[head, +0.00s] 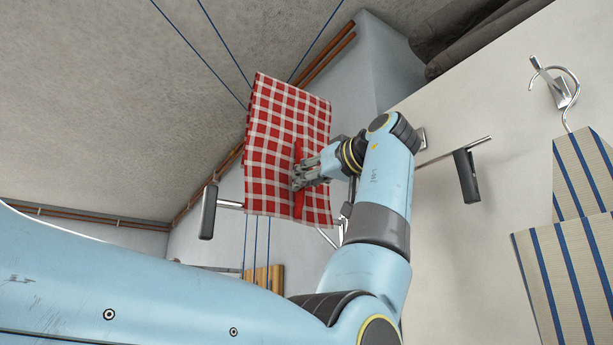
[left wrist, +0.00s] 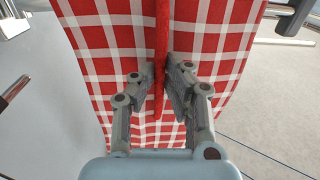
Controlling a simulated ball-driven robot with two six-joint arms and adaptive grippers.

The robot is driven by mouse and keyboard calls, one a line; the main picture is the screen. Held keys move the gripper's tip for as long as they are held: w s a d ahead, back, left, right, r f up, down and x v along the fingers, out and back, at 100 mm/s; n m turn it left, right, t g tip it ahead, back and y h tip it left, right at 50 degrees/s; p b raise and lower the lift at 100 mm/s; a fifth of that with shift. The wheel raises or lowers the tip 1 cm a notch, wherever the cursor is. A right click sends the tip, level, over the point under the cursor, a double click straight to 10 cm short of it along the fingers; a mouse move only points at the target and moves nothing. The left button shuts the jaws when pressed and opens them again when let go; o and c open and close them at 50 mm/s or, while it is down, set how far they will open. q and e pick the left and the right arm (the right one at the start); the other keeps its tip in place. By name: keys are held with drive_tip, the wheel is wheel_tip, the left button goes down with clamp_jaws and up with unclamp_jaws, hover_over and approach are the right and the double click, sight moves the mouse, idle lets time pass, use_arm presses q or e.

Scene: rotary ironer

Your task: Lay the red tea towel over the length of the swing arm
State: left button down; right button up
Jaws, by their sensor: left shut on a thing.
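The red-and-white checked tea towel (head: 275,130) hangs spread out near the middle of the head view. My left gripper (head: 300,176) is shut on a red ridge of it. In the left wrist view the fingers (left wrist: 165,90) close on either side of this ridge, with the checked cloth (left wrist: 110,50) spread behind. A thin metal bar with a black grip (head: 208,212) comes out from behind the towel's lower left edge. Another metal bar with a black grip (head: 467,175) is on the pale wall at right. I cannot tell which is the swing arm, or whether the towel touches one. My right gripper is not in view.
A metal hook (head: 556,82) on the right holds blue-striped cloth (head: 575,255). Dark grey cloth (head: 470,35) lies at the top right. Copper pipes (head: 328,55) run along the wall, and blue lines cross near the ceiling. Metal rods (left wrist: 293,18) show near the towel in the left wrist view.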

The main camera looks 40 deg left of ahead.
sight(294, 209)
use_arm(q)
wheel_tip(294, 209, down, 6)
drive_tip(key=b, duration=0.3)
drive_tip(key=shift+r+b, duration=0.25)
drive_tip(key=shift+b, duration=0.1)
wheel_tip(294, 209, down, 26)
drive_tip(key=b, duration=1.8)
drive_tip(key=shift+f+b, duration=0.15)
drive_tip(key=shift+b, duration=0.2)
drive_tip(key=shift+f, duration=0.25)
drive_tip(key=c, duration=1.8)
unclamp_jaws()
drive_tip(key=shift+c, duration=0.2)
drive_tip(key=o, duration=0.5)
drive_tip(key=shift+r, duration=0.1)
